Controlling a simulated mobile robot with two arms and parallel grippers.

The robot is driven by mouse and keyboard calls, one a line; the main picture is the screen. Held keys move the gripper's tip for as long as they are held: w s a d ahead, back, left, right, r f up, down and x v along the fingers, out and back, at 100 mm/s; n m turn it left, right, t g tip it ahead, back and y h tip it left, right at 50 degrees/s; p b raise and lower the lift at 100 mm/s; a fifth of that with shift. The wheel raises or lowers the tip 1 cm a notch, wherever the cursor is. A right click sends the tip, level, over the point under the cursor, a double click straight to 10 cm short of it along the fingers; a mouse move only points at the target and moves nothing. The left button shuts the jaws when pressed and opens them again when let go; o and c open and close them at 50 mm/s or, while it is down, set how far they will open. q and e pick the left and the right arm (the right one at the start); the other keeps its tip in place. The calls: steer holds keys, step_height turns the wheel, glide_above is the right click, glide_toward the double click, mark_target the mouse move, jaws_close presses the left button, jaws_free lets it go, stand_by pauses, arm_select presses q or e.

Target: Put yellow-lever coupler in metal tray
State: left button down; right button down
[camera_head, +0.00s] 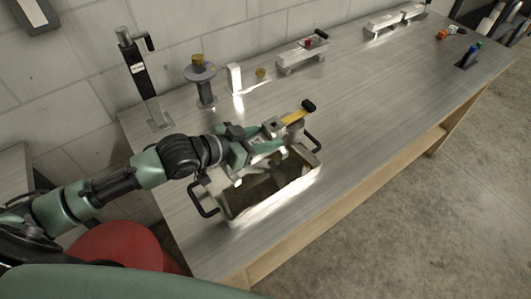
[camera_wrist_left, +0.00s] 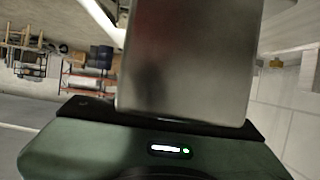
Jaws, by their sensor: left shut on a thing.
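The yellow-lever coupler (camera_head: 273,127) is a grey metal piece with a yellow lever and black end pointing up to the right. My left gripper (camera_head: 264,141) is shut on it, over the far side of the metal tray (camera_head: 280,202). In the left wrist view a plain grey metal face, which seems to be the coupler (camera_wrist_left: 185,65), fills the middle and hides the fingertips. The tray is open, with black handles at its ends. The arm and coupler hide part of its far rim. My right gripper is not in view.
A black jack-like post (camera_head: 140,75), a stand with a round flange (camera_head: 202,82) and a white block (camera_head: 234,78) stand behind the tray. Metal couplers (camera_head: 302,54) line the bench's back. The bench right of the tray (camera_head: 380,110) is clear.

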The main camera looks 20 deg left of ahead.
mark_target(223, 166)
arm_select(q)
steer(key=shift+w+f, duration=0.1)
steer(key=shift+f, duration=3.25)
steer(key=shift+f, duration=0.1)
steer(key=c, duration=0.8)
jaws_free()
steer(key=shift+f, duration=0.15)
steer(key=shift+c, duration=0.2)
steer(key=shift+s+a, duration=0.1)
steer(key=shift+s, duration=0.1)
steer(key=v, duration=1)
steer(key=shift+v, duration=0.95)
